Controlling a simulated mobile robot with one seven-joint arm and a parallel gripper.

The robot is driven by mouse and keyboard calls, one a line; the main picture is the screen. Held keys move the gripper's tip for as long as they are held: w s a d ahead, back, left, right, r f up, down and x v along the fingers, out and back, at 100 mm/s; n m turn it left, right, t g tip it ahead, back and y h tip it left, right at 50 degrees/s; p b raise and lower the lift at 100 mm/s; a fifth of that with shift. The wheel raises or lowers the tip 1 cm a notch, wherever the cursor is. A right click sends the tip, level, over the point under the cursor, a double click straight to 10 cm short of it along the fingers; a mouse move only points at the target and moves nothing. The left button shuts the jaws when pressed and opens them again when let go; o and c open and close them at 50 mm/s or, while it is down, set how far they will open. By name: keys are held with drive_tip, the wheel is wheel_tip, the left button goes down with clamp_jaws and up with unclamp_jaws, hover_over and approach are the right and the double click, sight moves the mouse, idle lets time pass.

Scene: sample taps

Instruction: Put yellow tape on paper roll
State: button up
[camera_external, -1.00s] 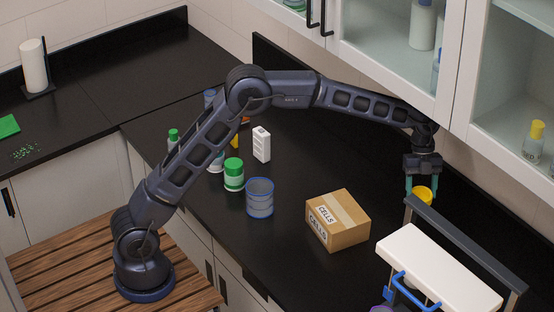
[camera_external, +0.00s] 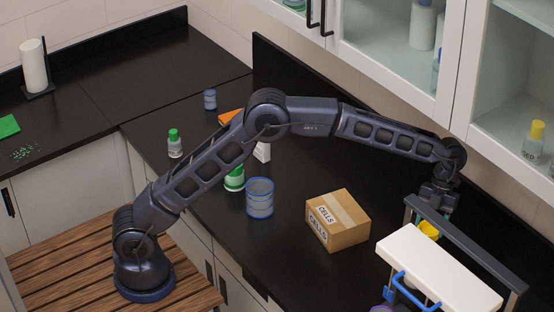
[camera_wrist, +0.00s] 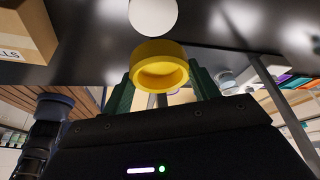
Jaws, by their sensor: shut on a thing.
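The yellow tape (camera_external: 429,230) is a short ring held between the green fingers of my gripper (camera_external: 436,214). The tape also shows in the wrist view (camera_wrist: 159,66), with the fingers at its two sides. In the external view the grey rail partly hides the fingers and tape. A white paper roll (camera_external: 33,66) stands upright on a dark holder at the far left back, well away from my gripper. A round white thing (camera_wrist: 153,15) lies just beyond the tape in the wrist view; I cannot tell what it is.
A grey rail (camera_external: 466,243) and a white-topped unit with a blue handle (camera_external: 440,272) stand at the lower right. A cardboard box (camera_external: 338,219) sits left of them. A blue can (camera_external: 260,198) and bottles stand further left. Glass cabinets (camera_external: 390,45) overhang the counter.

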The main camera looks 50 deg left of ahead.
wheel_tip(320, 180, down, 11)
drive_tip(key=shift+f, duration=0.1)
idle(0.5)
drive_tip(key=shift+f, duration=0.1)
drive_tip(key=o, duration=1)
drive_tip(key=v, duration=1.2)
